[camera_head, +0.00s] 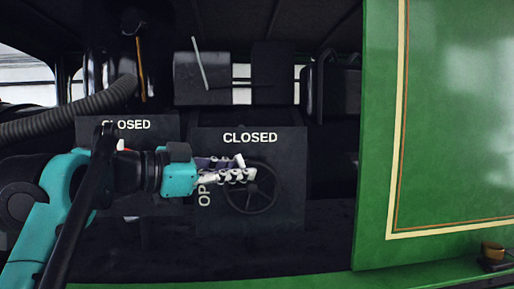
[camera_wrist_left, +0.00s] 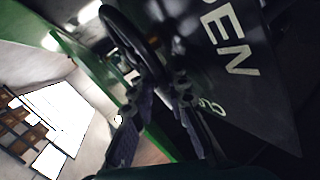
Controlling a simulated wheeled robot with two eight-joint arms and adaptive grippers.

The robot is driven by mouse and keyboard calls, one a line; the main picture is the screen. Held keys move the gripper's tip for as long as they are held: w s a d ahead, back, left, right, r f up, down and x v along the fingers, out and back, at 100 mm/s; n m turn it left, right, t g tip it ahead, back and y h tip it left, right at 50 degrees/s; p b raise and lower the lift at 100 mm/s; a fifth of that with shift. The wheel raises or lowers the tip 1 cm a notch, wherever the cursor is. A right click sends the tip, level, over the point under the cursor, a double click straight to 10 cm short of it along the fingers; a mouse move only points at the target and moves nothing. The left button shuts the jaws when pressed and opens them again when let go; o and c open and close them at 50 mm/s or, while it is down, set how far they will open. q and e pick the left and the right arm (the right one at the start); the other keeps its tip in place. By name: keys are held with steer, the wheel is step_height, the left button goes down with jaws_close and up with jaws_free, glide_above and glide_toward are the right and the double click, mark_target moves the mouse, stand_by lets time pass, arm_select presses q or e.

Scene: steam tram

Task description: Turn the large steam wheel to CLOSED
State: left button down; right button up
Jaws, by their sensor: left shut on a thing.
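The large steam wheel (camera_head: 252,189) is a dark spoked handwheel on a dark panel (camera_head: 285,217). White lettering reads CLOSED above the wheel, and OPEN runs sideways at its left, partly hidden by my gripper. My left gripper (camera_head: 242,168) reaches in from the left, with its fingertips at the upper left part of the rim. In the left wrist view the wheel (camera_wrist_left: 132,38) is seen nearly edge-on, and the fingers of my left gripper (camera_wrist_left: 160,90) are closed about its rim. My right gripper is not in view.
A second panel (camera_head: 90,127) marked CLOSED stands behind my left arm. Above are a white lever (camera_head: 199,63), an orange lever (camera_head: 140,68) and a ribbed hose (camera_head: 75,112). The green tram side wall (camera_head: 450,130) bounds the right. Dark open space lies below the wheel panel.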

arm_select(q)
steer(key=shift+w+d+r+y+p, duration=0.1)
steer(key=shift+r+y+p, duration=0.3)
steer(key=shift+r, duration=0.3)
steer(key=shift+d+m+g, duration=0.15)
steer(key=shift+m+g, duration=0.15)
steer(key=shift+w+d+y+p, duration=0.1)
steer(key=shift+d+y+p, duration=0.3)
steer(key=shift+y, duration=0.3)
steer(key=shift+d+m+g+y, duration=0.15)
steer(key=shift+m+g+y, duration=0.35)
steer(key=shift+y, duration=0.1)
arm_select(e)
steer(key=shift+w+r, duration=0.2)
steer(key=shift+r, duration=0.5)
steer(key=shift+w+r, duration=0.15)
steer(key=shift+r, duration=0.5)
arm_select(q)
steer(key=c, duration=1.7)
jaws_free()
steer(key=shift+c, duration=0.2)
steer(key=shift+o, duration=0.6)
steer(key=shift+w+f, duration=0.2)
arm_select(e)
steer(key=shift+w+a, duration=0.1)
arm_select(q)
steer(key=shift+s, duration=0.1)
